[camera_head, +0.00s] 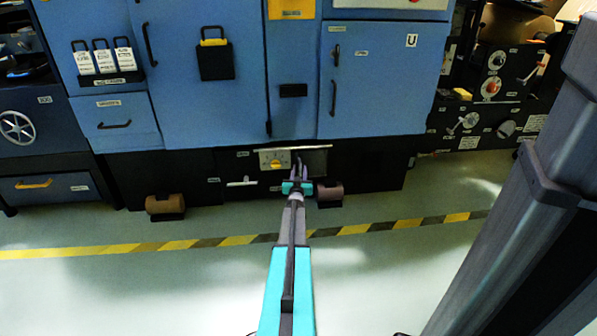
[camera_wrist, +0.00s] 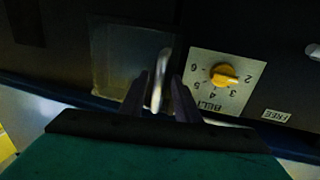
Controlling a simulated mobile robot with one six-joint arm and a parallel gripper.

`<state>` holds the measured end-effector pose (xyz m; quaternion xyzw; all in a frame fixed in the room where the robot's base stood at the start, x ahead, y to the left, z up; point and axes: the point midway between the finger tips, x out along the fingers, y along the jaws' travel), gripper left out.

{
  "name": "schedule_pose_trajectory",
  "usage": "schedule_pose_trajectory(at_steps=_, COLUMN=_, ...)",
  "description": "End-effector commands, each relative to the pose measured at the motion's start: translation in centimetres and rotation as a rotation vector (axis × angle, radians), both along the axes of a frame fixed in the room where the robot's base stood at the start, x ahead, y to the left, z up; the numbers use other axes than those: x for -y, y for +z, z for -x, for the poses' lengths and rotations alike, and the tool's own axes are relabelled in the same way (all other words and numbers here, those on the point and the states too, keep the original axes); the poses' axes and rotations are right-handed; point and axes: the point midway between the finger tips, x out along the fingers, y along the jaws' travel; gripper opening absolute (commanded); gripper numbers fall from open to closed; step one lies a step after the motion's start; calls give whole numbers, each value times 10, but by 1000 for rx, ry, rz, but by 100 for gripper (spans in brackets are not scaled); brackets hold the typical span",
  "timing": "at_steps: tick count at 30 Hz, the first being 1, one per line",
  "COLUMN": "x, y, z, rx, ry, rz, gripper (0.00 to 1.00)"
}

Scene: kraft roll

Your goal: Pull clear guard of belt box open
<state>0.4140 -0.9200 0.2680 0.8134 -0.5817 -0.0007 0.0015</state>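The clear guard (camera_head: 319,158) is a greyish see-through panel low on the blue machine, right of the dial plate in the head view. In the wrist view, which looks upside down, the guard (camera_wrist: 115,62) is left of the plate and appears shut. A pale bar handle (camera_wrist: 161,68) stands at its edge by the plate. My gripper (camera_head: 299,170) is in front of the guard. In the wrist view its fingers (camera_wrist: 160,85) stand apart on either side of the handle, with narrow gaps visible.
The plate marked BELT (camera_wrist: 205,88) has a yellow knob (camera_wrist: 224,75) close beside my gripper. A brown roll (camera_head: 165,204) and a purplish roll (camera_head: 329,190) sit low at the machine's base. A yellow-black floor stripe (camera_head: 237,240) crosses open floor.

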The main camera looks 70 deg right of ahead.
Motion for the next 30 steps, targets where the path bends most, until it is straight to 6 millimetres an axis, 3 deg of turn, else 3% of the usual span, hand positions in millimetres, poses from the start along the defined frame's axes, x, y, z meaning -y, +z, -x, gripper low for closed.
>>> schedule_pose_trajectory(at_steps=11, x=-16, y=2, z=6, rx=0, ry=-1, rz=-1, gripper=29)
schedule_pose_trajectory(at_steps=30, x=-89, y=3, z=29, rx=0, ry=1, rz=-1, gripper=29)
